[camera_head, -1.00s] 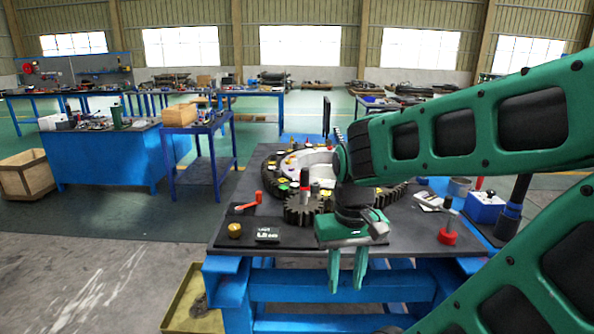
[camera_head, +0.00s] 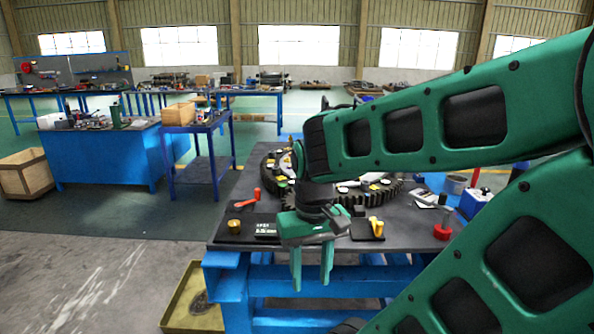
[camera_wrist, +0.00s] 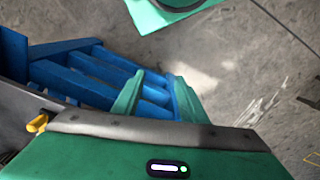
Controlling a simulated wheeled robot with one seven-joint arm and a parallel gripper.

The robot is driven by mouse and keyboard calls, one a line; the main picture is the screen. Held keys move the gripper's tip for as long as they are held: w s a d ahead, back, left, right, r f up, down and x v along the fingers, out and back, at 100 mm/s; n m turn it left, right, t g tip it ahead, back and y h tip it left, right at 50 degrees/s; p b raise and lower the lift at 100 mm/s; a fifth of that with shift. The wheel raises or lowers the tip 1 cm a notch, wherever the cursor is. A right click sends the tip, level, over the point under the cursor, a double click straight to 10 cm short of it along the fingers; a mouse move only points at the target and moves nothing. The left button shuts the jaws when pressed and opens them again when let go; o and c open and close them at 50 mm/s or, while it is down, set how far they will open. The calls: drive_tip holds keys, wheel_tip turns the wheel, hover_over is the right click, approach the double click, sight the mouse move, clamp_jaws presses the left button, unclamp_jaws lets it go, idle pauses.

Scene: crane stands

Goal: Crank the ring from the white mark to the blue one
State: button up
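The dark toothed ring (camera_head: 378,196) lies flat on the table behind my arm, with small coloured pieces on it. My arm hides much of its middle, and I cannot pick out its white and blue marks. A red-handled crank (camera_head: 247,199) is at the table's left and a yellow-handled one (camera_head: 376,227) at the front edge, right of my gripper. A yellow handle (camera_wrist: 38,123) also shows at the wrist view's left edge. My gripper (camera_head: 311,278) hangs in front of the table edge, pointing down, fingers apart and empty.
The table (camera_head: 225,217) has a blue frame. A brass knob (camera_head: 234,227) and a small display (camera_head: 267,230) are at its front left. A yellow tray (camera_head: 195,300) lies on the floor.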

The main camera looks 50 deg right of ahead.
drive_tip(key=w+d+r+m+t+h, duration=0.1)
drive_tip(key=w+d+r+t, duration=0.1)
drive_tip(key=w+d+r, duration=0.8)
drive_tip(key=w+d+r+t+h, duration=0.2)
drive_tip(key=w+d+r, duration=0.5)
drive_tip(key=r, duration=0.4)
drive_tip(key=x, duration=0.6)
drive_tip(key=d+x, duration=0.1)
drive_tip(key=x, duration=0.3)
drive_tip(key=shift+s, duration=0.2)
clamp_jaws()
